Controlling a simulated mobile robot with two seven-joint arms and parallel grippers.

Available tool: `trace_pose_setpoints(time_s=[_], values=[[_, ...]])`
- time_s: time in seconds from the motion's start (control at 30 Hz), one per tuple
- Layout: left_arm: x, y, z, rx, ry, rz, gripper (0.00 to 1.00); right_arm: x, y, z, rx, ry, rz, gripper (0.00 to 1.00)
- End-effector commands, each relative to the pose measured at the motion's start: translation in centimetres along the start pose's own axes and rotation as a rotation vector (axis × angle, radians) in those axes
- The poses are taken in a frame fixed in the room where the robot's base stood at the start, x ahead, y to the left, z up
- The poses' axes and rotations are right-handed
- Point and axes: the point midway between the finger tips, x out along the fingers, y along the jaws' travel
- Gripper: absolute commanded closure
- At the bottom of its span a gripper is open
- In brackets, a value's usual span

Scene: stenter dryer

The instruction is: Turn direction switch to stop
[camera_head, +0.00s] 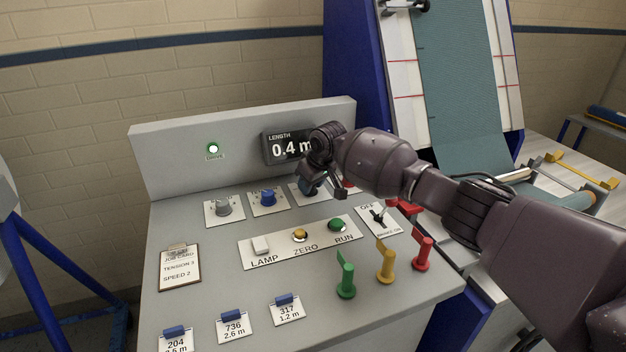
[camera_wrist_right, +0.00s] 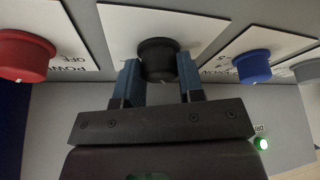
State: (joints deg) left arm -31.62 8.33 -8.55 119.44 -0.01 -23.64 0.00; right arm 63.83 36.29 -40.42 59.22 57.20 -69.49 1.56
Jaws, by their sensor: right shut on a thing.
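A black knob (camera_wrist_right: 158,58) sits on a white plate on the console and is the third in the row, between a blue and a red knob. Its label cannot be read, so I cannot confirm that it is the direction switch or which way it points. My right gripper (camera_wrist_right: 158,82) has its two blue fingers on either side of this knob, shut on it. In the head view the right gripper (camera_head: 311,188) reaches the same spot and hides the knob. My left gripper is not in view.
A blue knob (camera_head: 267,197) and a grey knob (camera_head: 222,205) stand to the left, and a red knob (camera_wrist_right: 24,55) is on the other side. Green, yellow and red levers (camera_head: 386,265) rise in front of my right arm. The drive lamp (camera_head: 213,148) glows green; the length display reads 0.4 m.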

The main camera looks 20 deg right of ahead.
Motion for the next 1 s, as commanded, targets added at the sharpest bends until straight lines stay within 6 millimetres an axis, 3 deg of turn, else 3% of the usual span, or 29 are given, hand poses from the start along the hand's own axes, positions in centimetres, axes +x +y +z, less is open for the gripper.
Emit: trace_pose_setpoints(time_s=[0.03,0.5,1.0], values=[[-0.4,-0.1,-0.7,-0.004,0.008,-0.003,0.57,-0.8,-0.2,-0.3,0.037,0.004,0.016,0.88],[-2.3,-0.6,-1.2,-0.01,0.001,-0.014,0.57,-0.3,-0.3,-0.1,0.371,-0.008,0.154,0.88],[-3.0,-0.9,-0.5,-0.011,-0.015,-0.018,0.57,0.1,-0.2,0.1,0.5,-0.012,0.207,0.88]])
